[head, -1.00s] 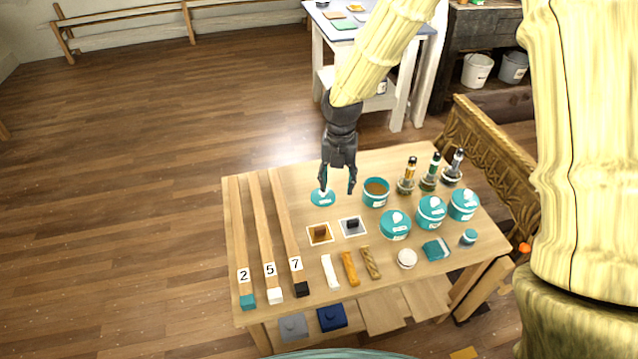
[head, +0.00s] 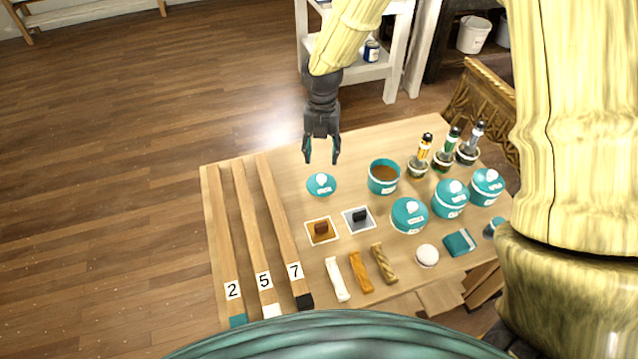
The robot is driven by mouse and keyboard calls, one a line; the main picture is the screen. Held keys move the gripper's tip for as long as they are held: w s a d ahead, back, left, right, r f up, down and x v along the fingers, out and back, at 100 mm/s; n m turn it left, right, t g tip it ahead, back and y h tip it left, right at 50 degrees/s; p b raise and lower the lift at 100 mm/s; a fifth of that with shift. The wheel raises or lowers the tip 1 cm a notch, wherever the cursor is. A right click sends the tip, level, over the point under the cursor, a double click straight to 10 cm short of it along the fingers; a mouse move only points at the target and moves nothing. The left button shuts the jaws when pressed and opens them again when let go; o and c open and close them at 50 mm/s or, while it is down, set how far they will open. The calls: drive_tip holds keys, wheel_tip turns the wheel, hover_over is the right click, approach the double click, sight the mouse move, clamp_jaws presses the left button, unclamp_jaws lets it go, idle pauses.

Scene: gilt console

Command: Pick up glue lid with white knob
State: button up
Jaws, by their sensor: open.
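The glue lid (head: 321,186) is a flat teal disc with a white label and a white knob (head: 321,177) on top. It lies on the wooden table, left of an open teal pot (head: 383,177) with brown contents. My gripper (head: 321,160) is open, fingers pointing down. In the picture its fingertips are just above the lid, toward the table's far side. Nothing is between the fingers, and they look apart from the lid. The knob and lid are in full view.
Lidded teal pots (head: 409,215) and several bottles (head: 419,157) stand to the right. Two small square trays (head: 321,230) lie in front of the lid. Three long numbered strips (head: 278,225) lie along the left. Table space left of the lid is clear.

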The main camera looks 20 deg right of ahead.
sight(321, 177)
drive_tip(key=shift+w+f, duration=0.1)
drive_tip(key=shift+f, duration=5.25)
drive_tip(key=c, duration=1)
